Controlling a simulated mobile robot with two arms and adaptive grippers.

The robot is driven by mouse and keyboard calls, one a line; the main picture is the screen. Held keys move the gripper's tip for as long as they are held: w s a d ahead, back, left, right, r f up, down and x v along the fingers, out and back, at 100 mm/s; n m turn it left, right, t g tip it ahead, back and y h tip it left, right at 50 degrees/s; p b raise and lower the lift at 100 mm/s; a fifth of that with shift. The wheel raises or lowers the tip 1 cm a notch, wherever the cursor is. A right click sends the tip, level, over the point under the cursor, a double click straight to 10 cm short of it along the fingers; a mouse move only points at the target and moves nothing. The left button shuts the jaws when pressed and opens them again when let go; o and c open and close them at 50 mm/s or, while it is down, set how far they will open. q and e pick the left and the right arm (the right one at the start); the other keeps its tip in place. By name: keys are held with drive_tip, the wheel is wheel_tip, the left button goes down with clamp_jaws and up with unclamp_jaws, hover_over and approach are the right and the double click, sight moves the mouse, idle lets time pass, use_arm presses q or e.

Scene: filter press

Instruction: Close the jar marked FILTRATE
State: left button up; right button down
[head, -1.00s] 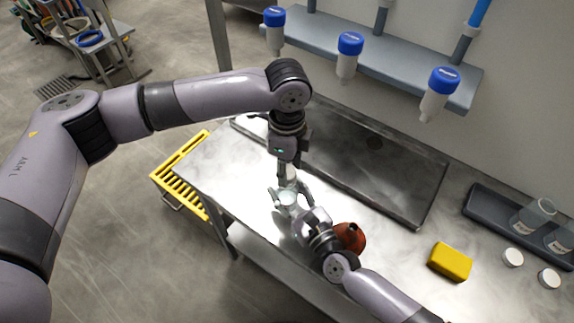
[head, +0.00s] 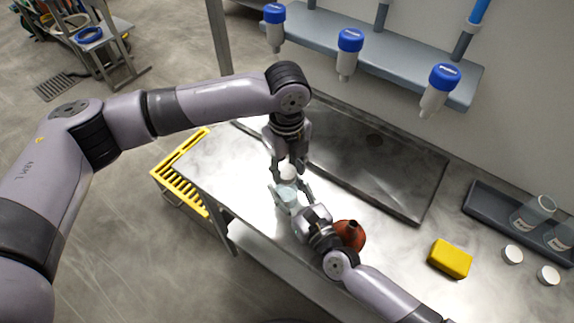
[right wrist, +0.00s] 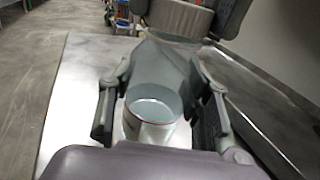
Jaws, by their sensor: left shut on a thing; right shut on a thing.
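A clear jar (head: 287,195) with pale contents stands upright over the near-left bench. My right gripper (head: 291,197) is shut around its body. In the right wrist view the jar (right wrist: 155,85) shows between the fingers, with a label edge low on it; its marking is not readable. My left gripper (head: 288,170) points down from above, shut on a white lid (head: 288,174). In the right wrist view the ribbed lid (right wrist: 181,17) is at the jar's top, between the left fingers. I cannot tell whether it is seated on the rim.
A brown-red flask-like vessel (head: 349,234) stands close beside my right gripper. A yellow block (head: 450,259), two loose white lids (head: 512,254) and a dark tray (head: 480,205) with clear jars lie to the right. Blue-capped bottles (head: 350,42) hang above the sunken basin.

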use_arm(q)
drive_tip(key=m, duration=1)
drive_tip(key=shift+a, duration=0.1)
drive_tip(key=m, duration=0.9)
drive_tip(key=shift+w+m, duration=0.1)
drive_tip(key=shift+m, duration=0.2)
drive_tip(key=o, duration=0.7)
drive_tip(key=shift+o, duration=0.2)
